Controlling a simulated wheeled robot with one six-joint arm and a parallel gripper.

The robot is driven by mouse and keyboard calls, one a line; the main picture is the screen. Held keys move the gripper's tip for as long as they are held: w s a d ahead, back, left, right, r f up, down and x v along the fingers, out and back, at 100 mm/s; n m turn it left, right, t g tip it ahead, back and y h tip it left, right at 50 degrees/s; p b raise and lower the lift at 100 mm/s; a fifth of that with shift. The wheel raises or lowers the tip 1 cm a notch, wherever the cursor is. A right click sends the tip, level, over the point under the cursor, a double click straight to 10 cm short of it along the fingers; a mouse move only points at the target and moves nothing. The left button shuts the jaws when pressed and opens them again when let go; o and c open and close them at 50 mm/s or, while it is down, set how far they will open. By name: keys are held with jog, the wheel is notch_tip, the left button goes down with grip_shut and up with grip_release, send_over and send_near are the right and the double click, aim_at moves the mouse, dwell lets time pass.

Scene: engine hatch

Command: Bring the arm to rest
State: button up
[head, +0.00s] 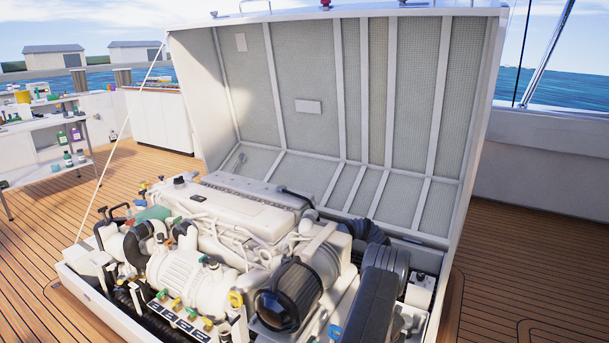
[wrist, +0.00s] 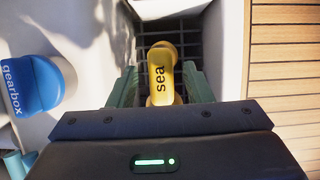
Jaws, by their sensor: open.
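My gripper (wrist: 160,88) shows at the bottom of the wrist view, with a dark body and two green fingers. Its fingers are open, one on each side of a yellow handle (wrist: 161,72) marked "sea". Gaps show between the handle and the fingers; the handle's lower end is hidden behind the gripper body. I cannot make out my gripper in the head view.
A blue cap (wrist: 37,85) marked "gearbox" stands left of my gripper. Planked deck (wrist: 285,70) lies to the right, beyond a white edge. The head view shows the engine (head: 235,215) under the raised hatch lid (head: 320,62) and a shelf (head: 40,125) at left.

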jog(key=b+v, duration=0.2)
jog(key=b, duration=0.1)
jog(key=v, duration=1.2)
jog(key=x, duration=1)
jog(key=shift+w+f, duration=0.15)
jog(key=shift+f, duration=0.1)
jog(key=p+x, duration=0.3)
jog(key=shift+d, duration=0.1)
jog(key=shift+d+f+b, duration=0.1)
jog(key=shift+f+b, duration=0.35)
jog(key=shift+b, duration=0.25)
jog(key=shift+d+r+m+h+b, duration=0.2)
jog(key=shift+m+h+b, duration=0.1)
jog(key=shift+m+b, duration=0.55)
jog(key=shift+s, duration=0.25)
